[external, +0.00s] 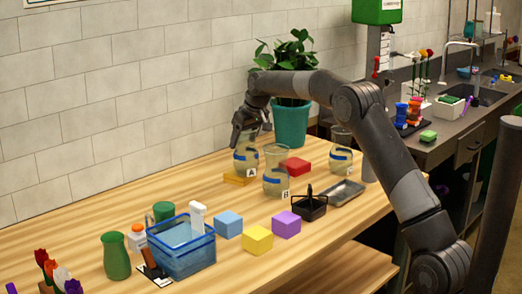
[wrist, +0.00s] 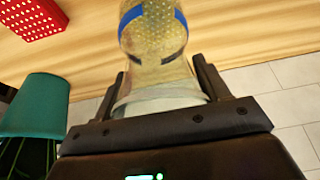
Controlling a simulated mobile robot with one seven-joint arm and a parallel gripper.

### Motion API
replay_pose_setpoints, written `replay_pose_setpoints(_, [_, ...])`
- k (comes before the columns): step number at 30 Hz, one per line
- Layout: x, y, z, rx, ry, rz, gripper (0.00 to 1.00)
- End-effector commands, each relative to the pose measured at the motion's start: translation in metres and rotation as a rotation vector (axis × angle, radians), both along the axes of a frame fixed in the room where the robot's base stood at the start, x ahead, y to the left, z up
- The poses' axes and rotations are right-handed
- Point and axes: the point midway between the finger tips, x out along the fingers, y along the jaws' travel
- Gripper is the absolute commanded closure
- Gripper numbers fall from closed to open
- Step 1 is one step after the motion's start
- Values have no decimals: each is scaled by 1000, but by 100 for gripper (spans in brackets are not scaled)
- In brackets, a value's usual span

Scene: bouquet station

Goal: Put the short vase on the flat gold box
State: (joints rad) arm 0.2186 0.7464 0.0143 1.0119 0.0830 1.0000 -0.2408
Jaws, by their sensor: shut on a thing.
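A clear glass vase marked A (external: 246,160), with a blue band, is upright at the flat gold box (external: 235,179), near the wall. The vase's lower end overlaps the box in the external view; I cannot tell whether it rests on it or hangs just above. My gripper (external: 244,138) is shut on the upper part of this vase. In the wrist view the vase (wrist: 155,35) stands between the two fingers (wrist: 160,88), and the gold box is hidden. Two similar glass vases, one marked B (external: 276,180) and one farther back (external: 341,160), stand to the right.
A red block (external: 295,166) lies right of the held vase, and a potted plant (external: 291,125) stands behind. A black caddy (external: 309,207) and metal tray (external: 344,193) are nearer the right edge. Blue (external: 228,225), yellow (external: 257,240) and purple (external: 286,224) blocks sit in front.

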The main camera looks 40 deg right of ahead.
Motion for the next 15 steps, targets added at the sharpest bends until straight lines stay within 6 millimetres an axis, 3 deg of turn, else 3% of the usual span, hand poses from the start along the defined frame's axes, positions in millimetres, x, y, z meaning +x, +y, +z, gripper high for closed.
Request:
replay_pose_setpoints(8, [0, 0, 0, 0, -3, 0, 96])
replay_pose_setpoints(9, [0, 0, -2, 0, 0, 0, 30])
replay_pose_setpoints(15, [0, 0, -2, 0, 0, 0, 14])
